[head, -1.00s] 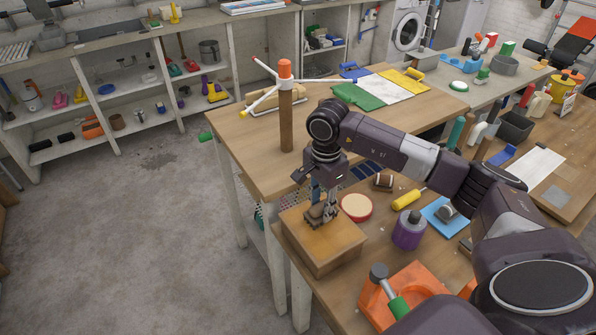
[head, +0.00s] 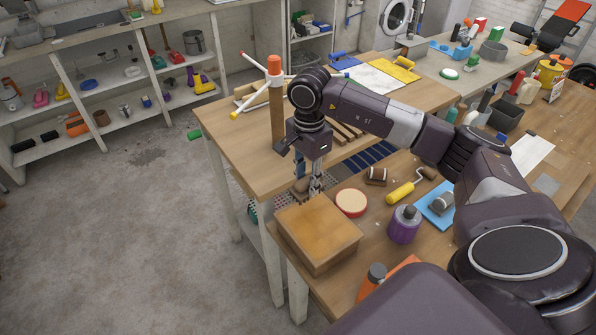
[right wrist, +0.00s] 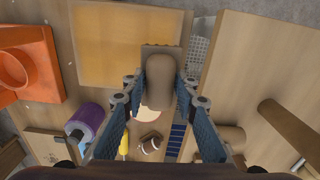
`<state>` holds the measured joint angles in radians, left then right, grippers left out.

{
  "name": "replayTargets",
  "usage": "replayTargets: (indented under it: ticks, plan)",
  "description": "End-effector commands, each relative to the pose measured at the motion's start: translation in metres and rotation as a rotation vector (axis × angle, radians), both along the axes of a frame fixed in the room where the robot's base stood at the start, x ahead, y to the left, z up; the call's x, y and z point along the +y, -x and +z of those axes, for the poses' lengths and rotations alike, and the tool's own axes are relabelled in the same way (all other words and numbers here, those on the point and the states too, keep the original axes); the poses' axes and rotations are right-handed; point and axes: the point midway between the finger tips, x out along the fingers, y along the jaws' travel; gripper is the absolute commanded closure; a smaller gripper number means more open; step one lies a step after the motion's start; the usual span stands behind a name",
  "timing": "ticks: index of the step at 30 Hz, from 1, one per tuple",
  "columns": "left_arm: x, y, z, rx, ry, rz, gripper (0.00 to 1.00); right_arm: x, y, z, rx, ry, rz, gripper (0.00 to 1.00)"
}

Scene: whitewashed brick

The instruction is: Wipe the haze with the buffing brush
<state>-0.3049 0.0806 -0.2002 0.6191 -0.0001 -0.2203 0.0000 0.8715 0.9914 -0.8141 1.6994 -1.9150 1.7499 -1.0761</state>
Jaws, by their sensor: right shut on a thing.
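My right gripper (head: 315,188) is shut on the buffing brush, just beyond the far edge of a wooden block (head: 318,258). In the right wrist view the brush (right wrist: 160,82) shows a rounded brown body between the fingers, with a grey bristle edge by the block (right wrist: 82,42). The block's top has an amber panel (head: 318,228). It looks smooth and orange-brown, and I cannot make out any clear haze on it. In the head view the brush is mostly hidden by the fingers and the block. My left gripper is not in view.
Right of the block stand a round red-rimmed pad (head: 351,203), a purple bottle (head: 404,225), a yellow-handled tool (head: 401,193) and a blue cloth (head: 437,208). A wooden post with an orange cap (head: 276,105) rises behind. Open floor lies to the left.

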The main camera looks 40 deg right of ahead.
Motion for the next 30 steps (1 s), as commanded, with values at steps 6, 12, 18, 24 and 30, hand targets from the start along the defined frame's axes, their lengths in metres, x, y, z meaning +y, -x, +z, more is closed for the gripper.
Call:
replayTargets:
  ticks: [6, 12, 18, 24, 30]
  plan:
    - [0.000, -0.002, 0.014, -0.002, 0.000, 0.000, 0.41, -0.002, 0.002, 0.023, -0.001, 0.000, -0.007, 0.96]
    - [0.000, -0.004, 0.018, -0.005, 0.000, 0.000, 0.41, -0.003, 0.003, 0.030, 0.000, 0.000, -0.009, 0.96]
    - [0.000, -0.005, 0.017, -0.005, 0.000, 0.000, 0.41, -0.003, 0.003, 0.030, 0.000, 0.000, -0.009, 0.96]
    - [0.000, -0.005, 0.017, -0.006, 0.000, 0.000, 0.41, -0.003, 0.003, 0.030, 0.000, 0.000, -0.009, 0.96]
    - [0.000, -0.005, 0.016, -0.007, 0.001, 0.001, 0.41, 0.007, 0.004, 0.032, -0.006, -0.004, 0.049, 0.96]
